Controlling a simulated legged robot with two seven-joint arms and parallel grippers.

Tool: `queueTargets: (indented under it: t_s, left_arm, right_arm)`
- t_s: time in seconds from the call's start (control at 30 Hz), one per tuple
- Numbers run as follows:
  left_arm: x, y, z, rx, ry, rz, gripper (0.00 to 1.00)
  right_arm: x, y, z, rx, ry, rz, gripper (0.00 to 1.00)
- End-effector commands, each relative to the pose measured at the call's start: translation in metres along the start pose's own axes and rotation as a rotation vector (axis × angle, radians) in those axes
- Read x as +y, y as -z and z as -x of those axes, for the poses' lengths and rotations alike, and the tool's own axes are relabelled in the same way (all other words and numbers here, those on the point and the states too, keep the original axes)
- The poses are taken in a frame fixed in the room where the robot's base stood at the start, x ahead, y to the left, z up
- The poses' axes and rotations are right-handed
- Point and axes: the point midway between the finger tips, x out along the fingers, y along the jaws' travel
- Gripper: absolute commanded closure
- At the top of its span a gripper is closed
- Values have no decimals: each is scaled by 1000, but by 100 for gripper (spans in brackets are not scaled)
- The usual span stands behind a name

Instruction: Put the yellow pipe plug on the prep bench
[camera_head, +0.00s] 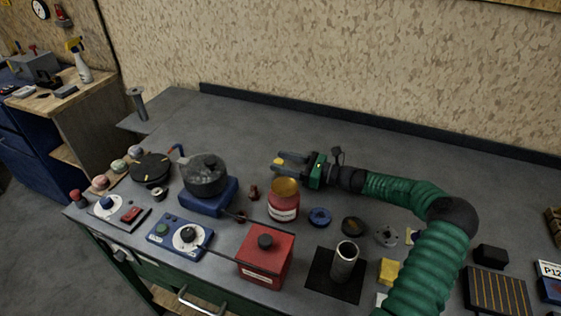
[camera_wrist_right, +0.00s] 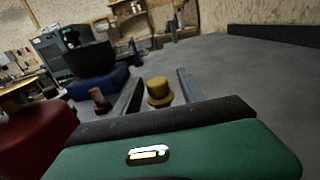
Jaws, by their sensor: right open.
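The yellow pipe plug (camera_head: 278,161) shows at the fingertips of my right gripper (camera_head: 290,162), over the grey prep bench (camera_head: 330,135). In the right wrist view the yellow plug (camera_wrist_right: 158,92) has a rounded top and a wider rim. It appears upright on the bench between the two fingers of my right gripper (camera_wrist_right: 160,92), with a gap on each side. The right gripper is open and low over the bench, just behind the red jar. Its base hides part of the plug's lower side in the wrist view. My left gripper is not in view.
A red jar with an amber top (camera_head: 284,203) stands just in front of the right gripper. A dark pot on a blue base (camera_head: 206,178) is to its left. A red box (camera_head: 265,255) and metal cylinder (camera_head: 344,263) stand nearer. The bench behind the gripper is clear.

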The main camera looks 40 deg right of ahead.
Motion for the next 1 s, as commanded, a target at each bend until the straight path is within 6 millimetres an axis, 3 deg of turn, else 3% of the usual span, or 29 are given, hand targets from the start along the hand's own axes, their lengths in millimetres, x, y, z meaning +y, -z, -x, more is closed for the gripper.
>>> queueTargets:
  t_s: [0.3, 0.43, 0.83, 1.0]
  left_arm:
    - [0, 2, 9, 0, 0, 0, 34]
    - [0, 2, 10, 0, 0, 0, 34]
    - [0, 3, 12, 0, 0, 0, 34]
    - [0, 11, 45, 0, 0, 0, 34]
  right_arm:
    - [-2, -1, 81, 1, 4, 0, 51]
    - [-1, -1, 102, 0, 2, 1, 51]
    - [0, -3, 109, -1, 0, 1, 51]
    - [0, -37, 109, -1, 0, 1, 51]
